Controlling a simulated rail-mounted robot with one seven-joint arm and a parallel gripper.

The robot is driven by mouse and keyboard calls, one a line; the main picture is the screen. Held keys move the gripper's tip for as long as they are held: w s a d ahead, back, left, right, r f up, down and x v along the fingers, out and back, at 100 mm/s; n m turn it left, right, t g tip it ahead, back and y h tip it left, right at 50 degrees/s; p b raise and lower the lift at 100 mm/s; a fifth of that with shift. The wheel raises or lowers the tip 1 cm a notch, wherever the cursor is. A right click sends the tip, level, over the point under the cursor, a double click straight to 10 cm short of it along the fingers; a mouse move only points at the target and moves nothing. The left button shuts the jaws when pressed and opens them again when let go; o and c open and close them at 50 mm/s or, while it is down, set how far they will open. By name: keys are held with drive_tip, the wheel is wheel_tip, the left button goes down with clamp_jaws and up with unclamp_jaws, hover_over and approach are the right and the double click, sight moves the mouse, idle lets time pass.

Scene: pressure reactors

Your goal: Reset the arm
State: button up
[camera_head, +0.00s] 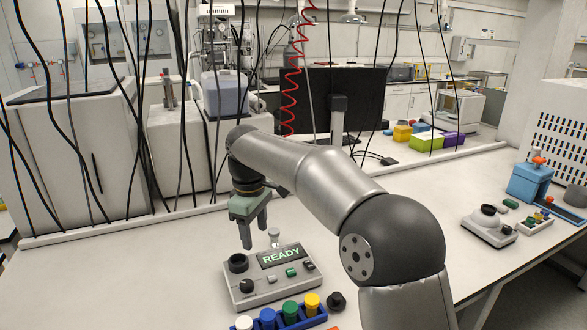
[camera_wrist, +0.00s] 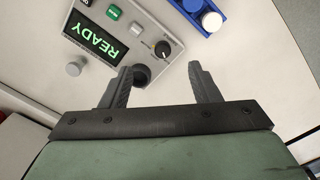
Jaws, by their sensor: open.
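My gripper (camera_head: 254,240) hangs from the arm, fingers pointing down, just above the back left part of a grey device (camera_head: 262,292) whose screen reads READY. In the wrist view both fingers of my gripper (camera_wrist: 160,80) stand apart with nothing between them.
A blue rack (camera_head: 290,320) with white, blue, green and yellow caps stands in front of the device. A small clear-grey vial (camera_head: 274,236) is behind it, and a black knob-like piece (camera_head: 336,300) is to its right. Black cables (camera_head: 130,100) hang at the back left. The left bench is clear.

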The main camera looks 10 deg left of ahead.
drive_tip(key=s+d+f+m, duration=0.1)
drive_tip(key=s+d+m, duration=0.4)
drive_tip(key=d, duration=0.5)
drive_tip(key=s+d+f+m, duration=0.1)
drive_tip(key=s+d+m, duration=0.1)
drive_tip(key=s+d, duration=0.65)
drive_tip(key=s+d+f+m, duration=0.3)
drive_tip(key=s+d+f, duration=0.1)
drive_tip(key=s, duration=0.3)
drive_tip(key=s+d+f+m, duration=0.4)
drive_tip(key=s+d, duration=0.3)
drive_tip(key=s, duration=0.1)
drive_tip(key=shift+m, duration=0.3)
drive_tip(key=shift+w, duration=0.1)
drive_tip(key=shift+c, duration=0.5)
